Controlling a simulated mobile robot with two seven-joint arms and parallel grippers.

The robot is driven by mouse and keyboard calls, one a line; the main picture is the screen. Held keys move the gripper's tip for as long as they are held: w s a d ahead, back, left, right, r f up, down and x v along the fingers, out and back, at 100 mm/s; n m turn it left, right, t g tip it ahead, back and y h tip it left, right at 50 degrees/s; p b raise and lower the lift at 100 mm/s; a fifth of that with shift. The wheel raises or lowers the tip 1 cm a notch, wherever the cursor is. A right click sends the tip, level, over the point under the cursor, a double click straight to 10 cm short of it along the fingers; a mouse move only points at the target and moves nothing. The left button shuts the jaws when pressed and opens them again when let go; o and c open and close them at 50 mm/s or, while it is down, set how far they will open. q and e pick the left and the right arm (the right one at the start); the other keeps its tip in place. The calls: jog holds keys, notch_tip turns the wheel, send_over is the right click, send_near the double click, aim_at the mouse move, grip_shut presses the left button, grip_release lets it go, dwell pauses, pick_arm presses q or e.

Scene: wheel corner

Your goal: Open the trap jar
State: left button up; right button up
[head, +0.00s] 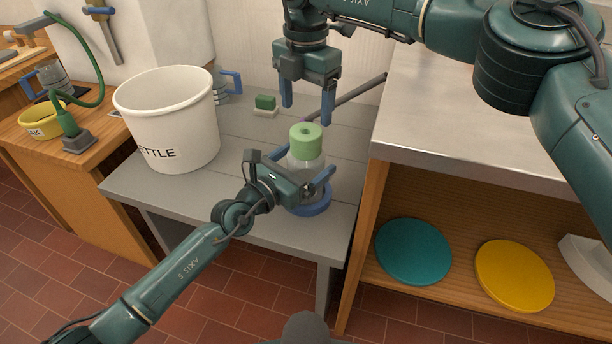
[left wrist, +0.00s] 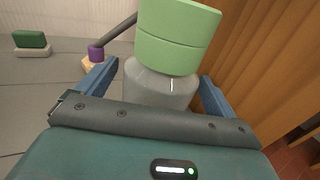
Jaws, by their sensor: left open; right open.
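The trap jar (head: 305,160) stands upright on the grey bench, a clear body with a green lid (head: 306,138) on top and a blue ring (head: 313,206) around its base. My left gripper (head: 302,172) is open, with its blue fingers on either side of the jar body below the lid. In the left wrist view the jar body (left wrist: 158,88) sits between the open fingers, under the green lid (left wrist: 178,36); contact cannot be told. My right gripper (head: 307,104) is open and empty, pointing down just above the lid.
A white bucket (head: 168,122) stands on the bench (head: 237,197) to the left. A green-and-white block (head: 265,105) and a dark rod (head: 350,94) lie behind the jar. A wooden shelf unit with a metal top (head: 440,135) borders the right, holding teal (head: 412,251) and yellow (head: 514,275) discs.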

aim_at(306, 138)
pick_arm(q)
jog(key=shift+w+d, duration=0.25)
jog(key=shift+c, duration=0.3)
jog(key=c, duration=1.7)
jog(key=shift+c, duration=1.1)
pick_arm(e)
jog(key=shift+s+a+m, duration=0.1)
jog(key=shift+a+m, duration=0.05)
jog(key=shift+m, duration=0.75)
jog(key=shift+f+m, duration=0.15)
jog(key=shift+m, duration=1.05)
jog(key=shift+f, duration=3.85)
jog(key=shift+c, duration=0.4)
